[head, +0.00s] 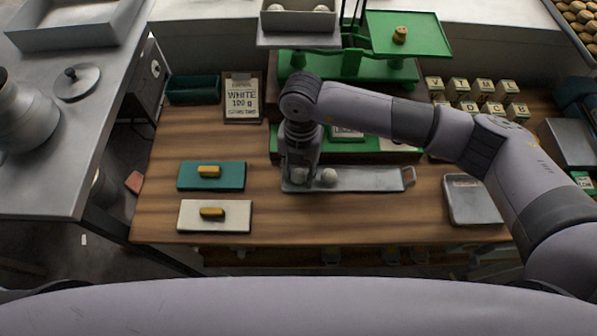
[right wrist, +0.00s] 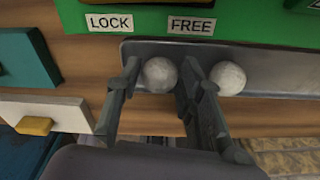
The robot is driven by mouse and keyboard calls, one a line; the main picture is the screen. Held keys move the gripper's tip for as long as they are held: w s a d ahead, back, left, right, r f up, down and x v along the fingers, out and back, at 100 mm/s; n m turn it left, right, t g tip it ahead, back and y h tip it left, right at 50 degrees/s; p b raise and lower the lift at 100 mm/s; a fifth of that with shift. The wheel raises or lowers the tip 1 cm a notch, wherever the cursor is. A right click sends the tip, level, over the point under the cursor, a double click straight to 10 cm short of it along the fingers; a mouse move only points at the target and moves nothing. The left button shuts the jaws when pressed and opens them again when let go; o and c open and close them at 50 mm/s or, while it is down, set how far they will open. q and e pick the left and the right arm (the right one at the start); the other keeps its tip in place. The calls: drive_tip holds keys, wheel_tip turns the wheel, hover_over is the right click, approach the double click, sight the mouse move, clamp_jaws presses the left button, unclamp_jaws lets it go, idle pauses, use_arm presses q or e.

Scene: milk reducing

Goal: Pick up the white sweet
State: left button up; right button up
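Two white round sweets lie on a grey metal tray (head: 372,180) on the wooden table. My right gripper (head: 299,174) reaches down over the tray's left end. In the right wrist view, the right gripper (right wrist: 160,76) has its fingers apart, one on each side of the left white sweet (right wrist: 160,75); I cannot tell whether they touch it. The other white sweet (right wrist: 228,78) lies just right of the right finger. It also shows in the head view (head: 328,176), beside the gripper. The gripper mostly hides the left sweet in the head view. My left gripper is not in view.
A green board with LOCK (right wrist: 109,22) and FREE (right wrist: 191,25) labels stands behind the tray. A teal board (head: 235,177) and a white board (head: 240,216), each with a yellow piece, lie left. A green balance scale (head: 345,68) stands behind. A metal tray (head: 470,203) lies right.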

sight(299, 171)
drive_tip(key=shift+c, duration=0.4)
drive_tip(key=c, duration=0.6)
drive_tip(key=shift+o, duration=0.2)
drive_tip(key=shift+r, duration=0.15)
wheel_tip(299, 171, up, 20)
drive_tip(key=b, duration=0.5)
